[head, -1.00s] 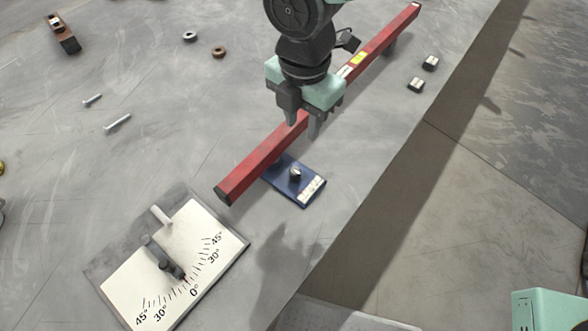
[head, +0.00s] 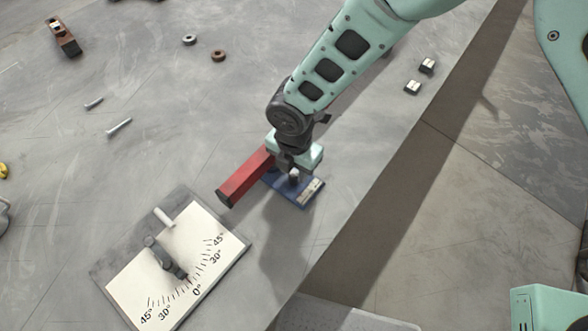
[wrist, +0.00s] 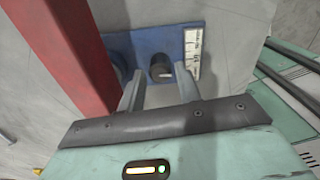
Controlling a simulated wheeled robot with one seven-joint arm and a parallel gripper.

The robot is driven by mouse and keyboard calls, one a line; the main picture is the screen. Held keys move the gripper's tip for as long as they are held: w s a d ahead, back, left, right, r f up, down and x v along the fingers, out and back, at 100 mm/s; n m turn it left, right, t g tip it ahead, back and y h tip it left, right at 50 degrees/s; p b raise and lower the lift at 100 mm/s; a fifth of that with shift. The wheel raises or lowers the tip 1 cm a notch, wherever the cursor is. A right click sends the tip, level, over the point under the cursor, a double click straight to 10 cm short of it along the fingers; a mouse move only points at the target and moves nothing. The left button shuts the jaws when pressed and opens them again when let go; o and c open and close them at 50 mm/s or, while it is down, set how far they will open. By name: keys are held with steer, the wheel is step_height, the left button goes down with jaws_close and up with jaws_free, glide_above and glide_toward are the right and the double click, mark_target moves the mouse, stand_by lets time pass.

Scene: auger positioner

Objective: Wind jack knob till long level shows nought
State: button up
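The long red level (head: 240,182) lies across the bench, and its near end also shows in the wrist view (wrist: 70,50). Its middle and vial are hidden behind my arm. The blue jack plate (head: 301,196) lies beside the level's near end, and it also shows in the wrist view (wrist: 150,40). The dark jack knob (wrist: 160,70) with a pale mark on its top stands on the plate. My gripper (head: 292,168) is open over the plate. In the wrist view its fingertips (wrist: 159,78) are on either side of the knob, with gaps visible.
A white angle board (head: 206,225) with a dark pointer and 45-0-45 marks lies at the near left. Bolts (head: 119,127), nuts (head: 218,56) and two small dark blocks (head: 412,87) are scattered about. The bench's right edge drops to the floor.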

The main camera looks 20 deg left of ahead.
steer(key=shift+f, duration=1.1)
steer(key=c, duration=0.7)
steer(key=shift+m, duration=0.4)
